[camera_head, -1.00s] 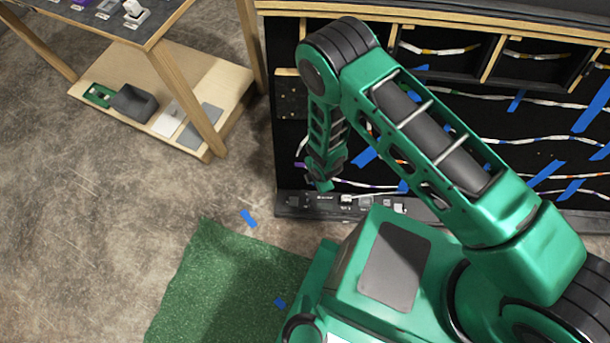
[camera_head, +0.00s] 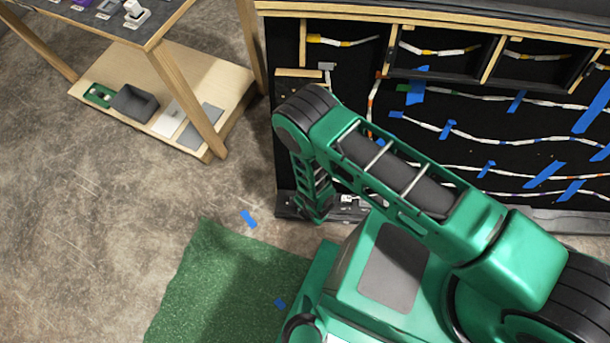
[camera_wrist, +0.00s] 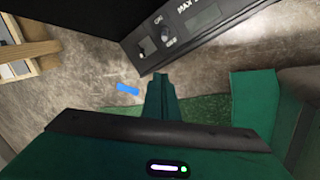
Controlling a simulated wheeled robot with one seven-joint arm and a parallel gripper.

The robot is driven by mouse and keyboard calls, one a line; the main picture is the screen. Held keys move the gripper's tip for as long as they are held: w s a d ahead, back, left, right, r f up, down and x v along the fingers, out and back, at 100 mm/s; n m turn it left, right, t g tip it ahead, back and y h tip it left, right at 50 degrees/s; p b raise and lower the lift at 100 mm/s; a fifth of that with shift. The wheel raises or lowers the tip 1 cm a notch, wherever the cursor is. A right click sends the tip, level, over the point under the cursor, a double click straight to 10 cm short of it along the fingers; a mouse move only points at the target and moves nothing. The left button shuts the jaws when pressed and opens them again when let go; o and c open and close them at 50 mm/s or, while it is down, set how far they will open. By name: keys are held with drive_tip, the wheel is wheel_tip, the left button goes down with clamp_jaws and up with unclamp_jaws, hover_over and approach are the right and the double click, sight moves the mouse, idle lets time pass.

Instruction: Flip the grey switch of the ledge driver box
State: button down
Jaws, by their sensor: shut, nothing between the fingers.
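The dark driver box (camera_wrist: 182,43) runs across the upper right of the wrist view. Near its left end a small switch (camera_wrist: 164,31) sits between the "ON" and "OFF" labels. A pale square element lies left of it. My gripper (camera_wrist: 160,79) is shut and empty, its fingertips pointing up the picture just below the box's lower edge. I cannot tell from this view whether they touch it. In the head view my arm reaches down to the ledge (camera_head: 285,211) at the console's foot, and my wrist hides part of the box there.
The black console panel (camera_head: 450,145) rises behind the ledge, with LED strips and blue tape. A wooden shelf table (camera_head: 237,104) stands at the left with small boxes on its lower board. A green mat (camera_head: 215,285) lies on the floor. The concrete floor left of the ledge is mostly clear.

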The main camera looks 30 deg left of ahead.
drive_tip(key=x, duration=1)
drive_tip(key=w, duration=0.1)
drive_tip(key=w+d+r, duration=0.1)
drive_tip(key=shift+w+d, duration=0.15)
drive_tip(key=shift+w, duration=0.1)
drive_tip(key=shift+w+d+r, duration=0.15)
drive_tip(key=shift+w+d, duration=0.05)
drive_tip(key=shift+w, duration=0.25)
